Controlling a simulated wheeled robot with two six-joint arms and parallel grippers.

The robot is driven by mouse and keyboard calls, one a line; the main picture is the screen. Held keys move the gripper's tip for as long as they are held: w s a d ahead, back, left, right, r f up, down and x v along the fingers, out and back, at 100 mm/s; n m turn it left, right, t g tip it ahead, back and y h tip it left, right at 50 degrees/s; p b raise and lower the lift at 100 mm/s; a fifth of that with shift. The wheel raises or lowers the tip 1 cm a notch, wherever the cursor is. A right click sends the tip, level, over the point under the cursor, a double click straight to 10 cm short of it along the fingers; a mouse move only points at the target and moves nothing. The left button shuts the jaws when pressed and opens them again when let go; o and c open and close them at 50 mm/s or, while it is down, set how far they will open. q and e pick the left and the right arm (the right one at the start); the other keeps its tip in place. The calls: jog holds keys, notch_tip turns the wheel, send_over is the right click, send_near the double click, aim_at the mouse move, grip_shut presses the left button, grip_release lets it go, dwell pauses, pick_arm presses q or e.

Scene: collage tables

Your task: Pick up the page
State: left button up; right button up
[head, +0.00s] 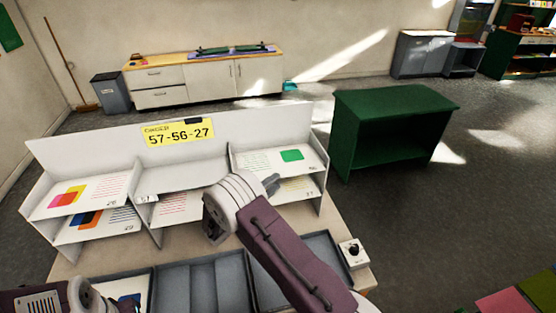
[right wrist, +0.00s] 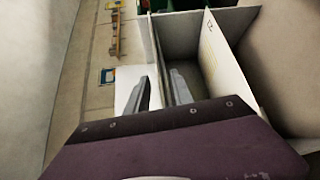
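A white page sorter (head: 130,147) stands on the table under a yellow card (head: 177,132) reading 57-56-27. Its right bay holds an upper page with a green patch (head: 262,161) and a lower page (head: 295,189), partly behind my gripper. A page with red lines (head: 180,207) lies in the lower middle bay. Colour-printed pages (head: 85,193) lie at left. My right gripper (head: 270,185) is at the right bay; its fingers (right wrist: 160,92) stand apart in the right wrist view, with a thin board edge near them. I cannot tell whether they touch a page. My left gripper's fingers are not visible.
Grey trays (head: 202,284) lie at the table's front; the left one holds a partly hidden page. A small box with a black knob (head: 352,252) stands at the right. A green cabinet (head: 390,125) stands behind, with open floor around it.

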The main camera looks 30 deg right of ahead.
aim_at(291, 170)
jog(key=p+x, duration=0.1)
jog(key=x, duration=0.2)
jog(key=shift+d+r, duration=0.2)
jog(key=shift+d, duration=0.2)
jog(key=shift+w+d+f, duration=0.1)
jog(key=shift+d+f, duration=0.1)
jog(key=shift+d, duration=0.15)
jog(key=shift+a+r, duration=0.15)
jog(key=shift+a, duration=0.15)
grip_shut()
jog(key=shift+d, duration=0.15)
